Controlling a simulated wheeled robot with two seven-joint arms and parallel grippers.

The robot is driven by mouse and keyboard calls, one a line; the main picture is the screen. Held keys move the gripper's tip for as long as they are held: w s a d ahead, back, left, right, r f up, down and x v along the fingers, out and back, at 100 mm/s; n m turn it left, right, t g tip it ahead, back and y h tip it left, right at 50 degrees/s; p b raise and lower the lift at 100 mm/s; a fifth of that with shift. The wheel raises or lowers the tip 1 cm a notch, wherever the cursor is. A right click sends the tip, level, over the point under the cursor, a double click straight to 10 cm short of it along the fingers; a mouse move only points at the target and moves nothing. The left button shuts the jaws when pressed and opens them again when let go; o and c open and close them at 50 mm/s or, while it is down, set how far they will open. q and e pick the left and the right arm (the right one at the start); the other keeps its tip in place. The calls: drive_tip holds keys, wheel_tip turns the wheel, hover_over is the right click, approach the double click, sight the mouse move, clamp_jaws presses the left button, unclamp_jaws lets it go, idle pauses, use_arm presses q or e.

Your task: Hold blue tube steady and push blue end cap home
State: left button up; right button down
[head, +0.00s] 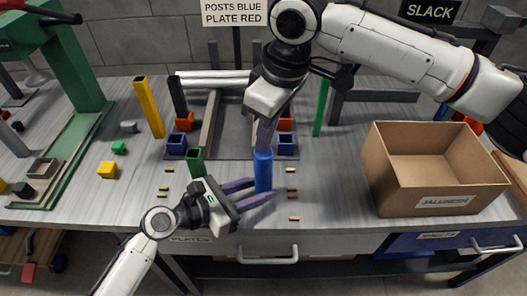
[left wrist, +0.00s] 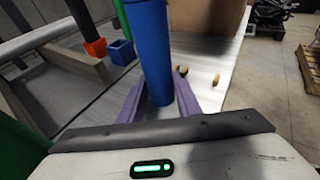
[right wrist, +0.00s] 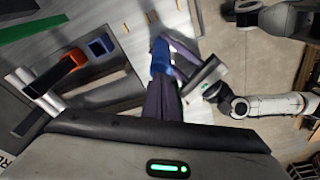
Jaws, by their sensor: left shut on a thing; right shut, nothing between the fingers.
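The blue tube (head: 263,172) stands upright near the table's front edge. My left gripper (head: 256,190) is shut on the tube, one purple finger on either side, low on its body; the left wrist view shows the tube (left wrist: 150,50) between the fingers. My right gripper (head: 262,146) points down right above the tube's top, its purple fingers closed together with nothing between them. In the right wrist view the closed fingers (right wrist: 162,95) reach to the blue top (right wrist: 161,58). The blue end cap cannot be told apart from the tube; the fingers partly hide the top.
A cardboard box (head: 450,203) stands at the right. A green square tube (head: 196,162) is left of the blue tube. Blue and orange sockets (head: 176,143) sit on the grey plate behind. Several small brass pieces (head: 293,194) lie nearby. A yellow post (head: 149,108) stands at left.

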use_arm(q)
drive_tip(key=o, duration=0.9)
use_arm(e)
drive_tip(key=v, duration=0.4)
drive_tip(key=a+v, duration=0.1)
drive_tip(key=v, duration=0.1)
drive_tip(key=shift+w, duration=0.3)
use_arm(q)
drive_tip(key=shift+a, duration=0.1)
